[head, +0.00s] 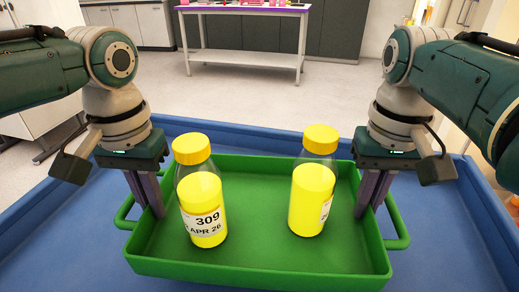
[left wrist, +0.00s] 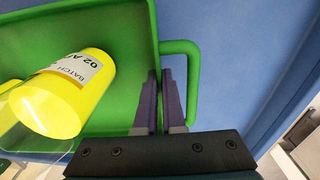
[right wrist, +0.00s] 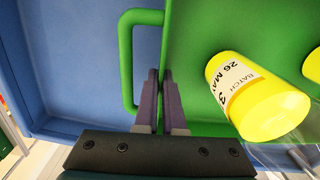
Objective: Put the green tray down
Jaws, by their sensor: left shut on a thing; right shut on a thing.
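The green tray (head: 262,262) is in the head view, over a blue surface with a raised rim. Two bottles of yellow liquid with yellow caps stand upright in it: a left bottle (head: 205,205) labelled 309 and a right bottle (head: 312,190). My left gripper (head: 157,212) is shut on the tray's left wall, beside the side handle; its fingers also show in the left wrist view (left wrist: 160,90). My right gripper (head: 362,212) is shut on the right wall, likewise in the right wrist view (right wrist: 160,90). Whether the tray's underside touches the blue surface is hidden.
The blue surface (head: 450,245) has bare room around the tray, bounded by its raised blue rim (head: 255,135). Beyond it, a white table (head: 245,57) with a purple edge stands across the pale floor. Dark cabinets stand behind that table.

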